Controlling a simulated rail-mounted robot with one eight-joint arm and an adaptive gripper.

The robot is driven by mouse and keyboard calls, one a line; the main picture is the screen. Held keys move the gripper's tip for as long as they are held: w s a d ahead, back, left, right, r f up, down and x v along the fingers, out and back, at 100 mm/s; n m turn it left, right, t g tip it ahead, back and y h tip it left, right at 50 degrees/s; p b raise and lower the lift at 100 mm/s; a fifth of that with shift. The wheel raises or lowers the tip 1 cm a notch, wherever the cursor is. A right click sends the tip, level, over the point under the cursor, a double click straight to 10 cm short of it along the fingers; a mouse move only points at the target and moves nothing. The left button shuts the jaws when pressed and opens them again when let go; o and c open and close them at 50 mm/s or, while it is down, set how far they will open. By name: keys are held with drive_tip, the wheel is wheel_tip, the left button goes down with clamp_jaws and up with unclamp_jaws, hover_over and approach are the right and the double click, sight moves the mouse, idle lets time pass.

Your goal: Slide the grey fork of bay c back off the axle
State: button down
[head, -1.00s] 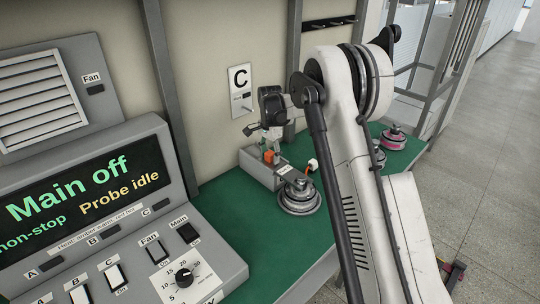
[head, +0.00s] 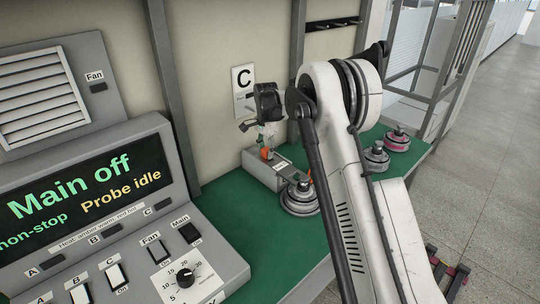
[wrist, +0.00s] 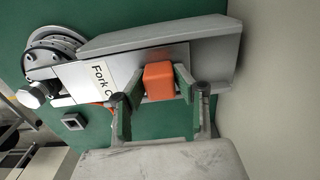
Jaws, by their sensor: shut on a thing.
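The grey fork of bay C (wrist: 98,75), labelled "Fork C", shows in the wrist view with an orange grip block (wrist: 158,82) on it. My gripper (wrist: 157,88) is shut on this orange block, with one green-lined finger on each side. In the head view my gripper (head: 267,148) is low over the grey fixture (head: 262,172) under the C sign. The round grey hub motor (head: 299,198) stands at the fixture's front end; it also shows in the wrist view (wrist: 50,45). How far the fork sits on the axle cannot be told.
The wall with the C sign (head: 243,88) is close behind my gripper. The control panel (head: 85,215) reads "Main off" and "Probe idle". More motors (head: 376,157) stand right along the green bench (head: 240,235). A small square grey part (wrist: 73,121) lies near the fork.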

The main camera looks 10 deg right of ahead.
drive_tip(key=c, duration=1.4)
unclamp_jaws()
drive_tip(key=shift+o, duration=0.2)
drive_tip(key=shift+r, duration=0.1)
drive_tip(key=shift+r, duration=3.7)
